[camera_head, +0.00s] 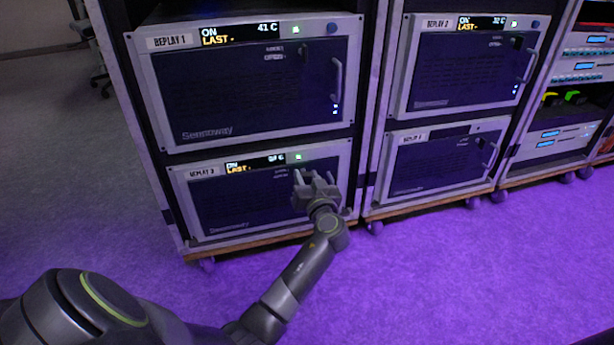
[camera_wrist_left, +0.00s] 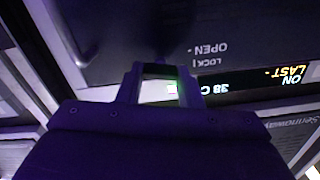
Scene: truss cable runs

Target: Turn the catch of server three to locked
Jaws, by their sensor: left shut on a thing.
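Server three is the lower left unit, labelled REPLAY 3 (camera_head: 202,173), with a dark door and a lit display reading ON and LAST. My left gripper (camera_head: 314,178) is at the upper right of its door. In the left wrist view my left gripper (camera_wrist_left: 164,68) is shut on the catch, a small dark part between the fingertips. The catch is mostly hidden by the fingers and shadow, and I cannot tell its angle. The printed OPEN mark (camera_wrist_left: 207,48) and LOCK mark (camera_wrist_left: 208,63) appear upside down beside it. My right gripper is not in view.
REPLAY 1 (camera_head: 240,100) sits directly above, with a door handle (camera_head: 336,78) standing out. REPLAY 2 (camera_head: 465,65) and another server (camera_head: 440,165) are in the rack to the right. The purple-lit carpet (camera_head: 440,280) in front is clear.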

